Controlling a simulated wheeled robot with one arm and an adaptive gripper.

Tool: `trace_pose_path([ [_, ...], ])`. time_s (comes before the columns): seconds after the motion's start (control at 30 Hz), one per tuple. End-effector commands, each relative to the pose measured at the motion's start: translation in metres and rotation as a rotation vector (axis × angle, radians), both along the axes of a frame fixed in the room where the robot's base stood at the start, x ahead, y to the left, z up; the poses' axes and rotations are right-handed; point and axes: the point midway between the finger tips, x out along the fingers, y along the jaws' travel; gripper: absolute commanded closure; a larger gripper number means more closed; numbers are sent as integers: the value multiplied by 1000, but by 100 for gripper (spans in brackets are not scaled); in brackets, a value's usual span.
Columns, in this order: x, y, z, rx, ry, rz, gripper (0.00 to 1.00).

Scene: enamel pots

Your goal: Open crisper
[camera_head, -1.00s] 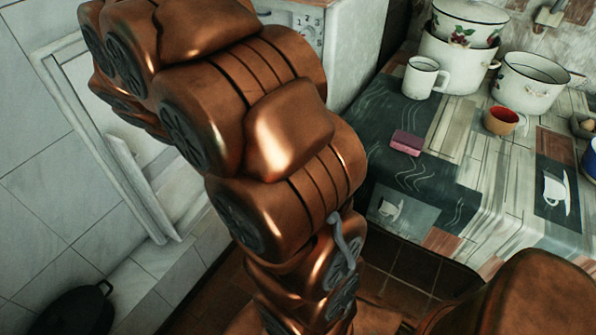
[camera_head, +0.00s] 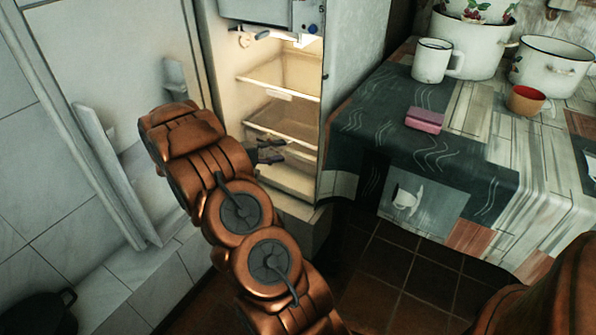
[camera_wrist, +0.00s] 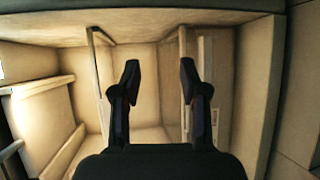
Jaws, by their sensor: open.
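The fridge (camera_head: 343,75) stands open and lit inside, left of the table. A pale section at the bottom of its inside, below the shelves, looks like the crisper (camera_head: 292,182); I cannot tell whether it is pulled out at all. My gripper (camera_head: 270,152) is at the fridge opening, in front of the lower shelves and just above that section. In the wrist view, my gripper (camera_wrist: 160,75) has its two dark fingers apart with nothing between them. Pale inner walls and panels surround it there, and I cannot make out a crisper edge or handle.
The open fridge door with its racks (camera_head: 112,180) stands at the left. Fridge shelves (camera_head: 275,88) lie above my gripper. The cloth-covered table (camera_head: 480,165) at the right holds a white mug (camera_head: 430,62), pots and a pink sponge (camera_head: 424,119). Tiled floor between is clear.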

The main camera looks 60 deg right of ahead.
Motion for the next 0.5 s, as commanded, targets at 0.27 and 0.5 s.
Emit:
trace_pose_path([
  [0.27,28,-46,-101,-147,12,80,56],
  [0.5,40,-64,-136,-208,3,126,56],
])
